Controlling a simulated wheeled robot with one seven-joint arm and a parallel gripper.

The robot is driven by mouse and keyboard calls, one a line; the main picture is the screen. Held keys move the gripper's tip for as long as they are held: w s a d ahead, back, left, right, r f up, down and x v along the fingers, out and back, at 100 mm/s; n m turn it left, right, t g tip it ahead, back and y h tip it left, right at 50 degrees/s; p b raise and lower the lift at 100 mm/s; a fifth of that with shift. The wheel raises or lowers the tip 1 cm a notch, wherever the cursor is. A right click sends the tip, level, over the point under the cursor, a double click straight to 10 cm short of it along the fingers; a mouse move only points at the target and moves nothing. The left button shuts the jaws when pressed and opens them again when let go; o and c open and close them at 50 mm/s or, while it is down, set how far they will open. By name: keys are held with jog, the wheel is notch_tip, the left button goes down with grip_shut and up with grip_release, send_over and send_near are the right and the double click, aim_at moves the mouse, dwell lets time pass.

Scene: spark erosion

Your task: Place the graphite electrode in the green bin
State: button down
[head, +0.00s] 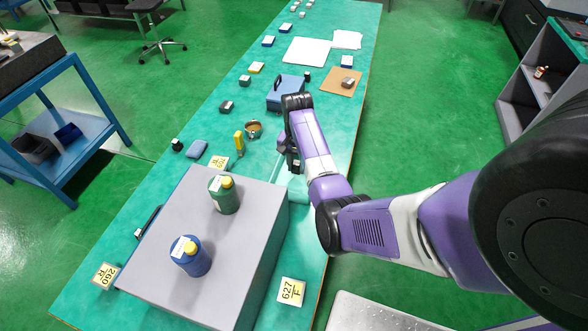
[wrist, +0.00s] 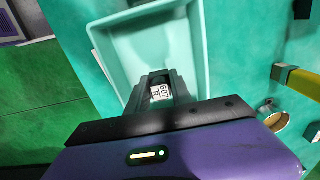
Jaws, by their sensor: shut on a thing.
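The green bin is a pale mint open tray; in the wrist view its rim (wrist: 204,45) surrounds an empty-looking floor just beyond my fingers. In the head view only part of the bin (head: 297,191) shows, beside the large grey box and partly behind my arm. My gripper (wrist: 160,90) is shut on a small dark piece with a white label (wrist: 160,91) reading about "607", which appears to be the graphite electrode. It is held over the near end of the bin; its height above the floor is unclear. In the head view my gripper (head: 291,160) hides the held piece.
A large grey box (head: 180,225) carries a green bottle (head: 223,194) and a blue bottle (head: 191,256). A yellow-handled tool (head: 239,143) and a round cup (head: 254,129) lie left of my gripper. A blue box (head: 284,91) stands beyond. The bench's right edge is close to my arm.

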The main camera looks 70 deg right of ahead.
aim_at(296, 171)
notch_tip(296, 171, down, 3)
jog(key=shift+f+b, duration=0.1)
jog(key=shift+b, duration=1.1)
jog(key=c, duration=1.1)
grip_release()
jog(key=shift+c, duration=0.2)
notch_tip(296, 171, up, 11)
jog(key=shift+r, duration=0.15)
jog(key=shift+r+p, duration=0.45)
jog(key=shift+r, duration=0.1)
